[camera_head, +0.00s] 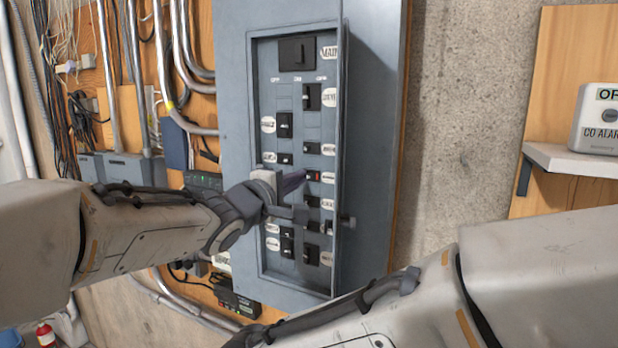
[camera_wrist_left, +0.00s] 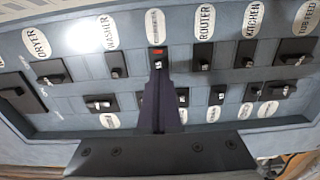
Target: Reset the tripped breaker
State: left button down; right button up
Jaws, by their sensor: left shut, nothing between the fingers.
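The grey breaker panel (camera_head: 231,85) hangs on the wall in the head view, its front open on rows of black breakers. One breaker (camera_head: 313,176) in the right column shows a red mark. In the left wrist view this breaker (camera_wrist_left: 157,53) sits in the upper row under a small label that I cannot read clearly. My left gripper (camera_head: 301,178) is shut and empty, its dark tips just left of that breaker. In the left wrist view the shut fingers (camera_wrist_left: 158,85) reach up to its lower part; I cannot tell if they touch. My right gripper is out of view.
The panel door (camera_head: 343,110) stands open, edge toward me, right of the breakers. A CO alarm (camera_head: 598,120) sits on a small shelf (camera_head: 580,163) at the right. Conduits (camera_head: 185,60) and cables crowd the wooden board at the left. Bare concrete wall lies right of the panel.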

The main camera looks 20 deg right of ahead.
pick_arm(q)
jog(key=shift+s+d+b, duration=0.3)
jog(key=shift+s, duration=0.05)
dwell(0.9)
jog(key=shift+w+a+p, duration=0.15)
jog(key=shift+p, duration=0.35)
jog(key=shift+a, duration=0.1)
jog(key=v, duration=0.6)
jog(key=shift+s+a, duration=0.3)
dwell(0.4)
